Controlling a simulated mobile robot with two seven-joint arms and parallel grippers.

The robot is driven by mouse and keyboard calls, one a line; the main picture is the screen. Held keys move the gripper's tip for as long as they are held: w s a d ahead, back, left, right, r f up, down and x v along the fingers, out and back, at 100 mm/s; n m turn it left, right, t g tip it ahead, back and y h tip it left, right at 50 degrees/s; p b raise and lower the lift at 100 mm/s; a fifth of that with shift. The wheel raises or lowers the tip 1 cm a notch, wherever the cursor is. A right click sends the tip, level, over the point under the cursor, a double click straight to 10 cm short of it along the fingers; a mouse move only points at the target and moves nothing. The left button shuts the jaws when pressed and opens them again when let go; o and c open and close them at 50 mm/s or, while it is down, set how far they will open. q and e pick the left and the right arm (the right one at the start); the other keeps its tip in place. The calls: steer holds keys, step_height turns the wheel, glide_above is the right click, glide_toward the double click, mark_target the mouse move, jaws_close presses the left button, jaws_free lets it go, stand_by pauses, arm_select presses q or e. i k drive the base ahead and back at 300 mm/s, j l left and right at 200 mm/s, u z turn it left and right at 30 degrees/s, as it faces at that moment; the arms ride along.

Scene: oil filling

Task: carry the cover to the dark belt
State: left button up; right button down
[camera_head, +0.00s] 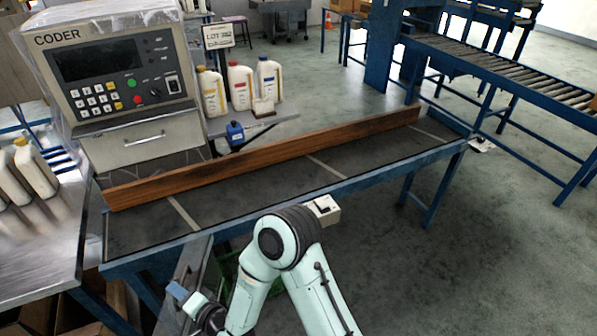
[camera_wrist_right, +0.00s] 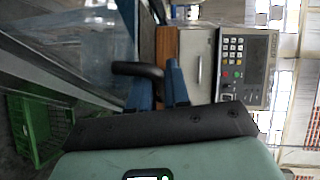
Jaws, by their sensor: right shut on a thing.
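The dark belt (camera_head: 250,198) runs across the middle of the head view on a blue frame. My right gripper (camera_head: 182,296) is low in the head view, in front of the belt's left part and apart from its top. In the right wrist view its two blue fingers (camera_wrist_right: 160,85) are shut on a black bent piece (camera_wrist_right: 138,70), which I take to be the cover. The piece sticks out past the fingertips to the left; its lower end is hidden between them. I cannot make it out in the head view. My left gripper is not in view.
A wooden rail (camera_head: 270,153) stands along the belt's far side. The coder (camera_head: 115,75) stands behind its left end. A metal table (camera_head: 45,240) with white bottles is at left. The belt surface is clear.

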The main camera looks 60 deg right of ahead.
mark_target(388, 147)
steer(key=u, duration=1.05)
steer(key=k+u, duration=0.1)
steer(key=u, duration=0.35)
steer(key=k+l+u, duration=0.1)
steer(key=u, duration=0.3)
steer(key=k, duration=2.2)
steer(key=k+l+z, duration=0.2)
steer(key=k, duration=0.45)
steer(key=j+z, duration=0.1)
steer(key=z, duration=1.6)
